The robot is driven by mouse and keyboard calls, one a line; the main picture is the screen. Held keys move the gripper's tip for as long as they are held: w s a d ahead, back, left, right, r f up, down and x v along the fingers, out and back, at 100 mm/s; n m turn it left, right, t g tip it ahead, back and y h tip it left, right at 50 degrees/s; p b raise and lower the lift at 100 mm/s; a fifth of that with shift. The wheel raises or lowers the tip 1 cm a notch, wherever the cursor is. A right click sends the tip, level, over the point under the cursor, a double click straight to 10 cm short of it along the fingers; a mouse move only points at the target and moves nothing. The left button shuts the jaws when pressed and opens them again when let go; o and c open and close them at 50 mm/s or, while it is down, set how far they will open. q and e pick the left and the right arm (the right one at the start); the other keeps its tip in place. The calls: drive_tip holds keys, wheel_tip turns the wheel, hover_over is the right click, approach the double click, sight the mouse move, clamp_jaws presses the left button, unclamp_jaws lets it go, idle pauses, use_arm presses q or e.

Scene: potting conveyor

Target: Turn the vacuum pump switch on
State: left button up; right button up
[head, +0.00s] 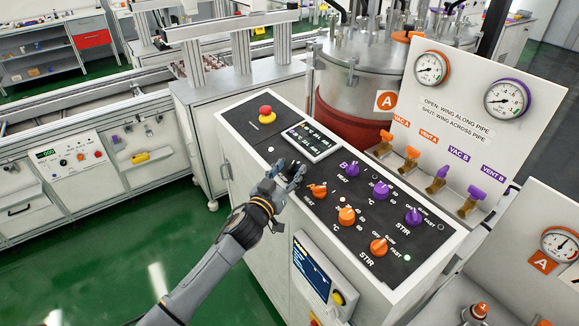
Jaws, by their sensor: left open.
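My left gripper (293,176) is open at the left edge of a black control panel (285,152), close to an orange heat knob (318,190). I cannot tell whether it touches the panel. I see no label that reads vacuum pump, so I cannot tell which control is its switch. The panel also has a purple heat knob (352,169), orange and purple temperature knobs, an orange stir knob (379,246) and a purple stir knob (414,216). Part of the panel's left edge is hidden by my gripper. My right gripper is not in view.
A red emergency button (266,113) and a small display (312,142) sit on the panel's far end. A screen box (311,270) hangs on the cabinet front. Vacuum and vent valves (438,180) and a steel vessel (360,75) stand behind. Green floor lies open at left.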

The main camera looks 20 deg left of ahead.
use_arm(q)
drive_tip(key=shift+w, duration=0.35)
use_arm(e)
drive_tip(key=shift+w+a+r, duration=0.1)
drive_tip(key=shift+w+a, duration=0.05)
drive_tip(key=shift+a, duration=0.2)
use_arm(q)
drive_tip(key=shift+c, duration=0.2)
drive_tip(key=c, duration=1.1)
clamp_jaws()
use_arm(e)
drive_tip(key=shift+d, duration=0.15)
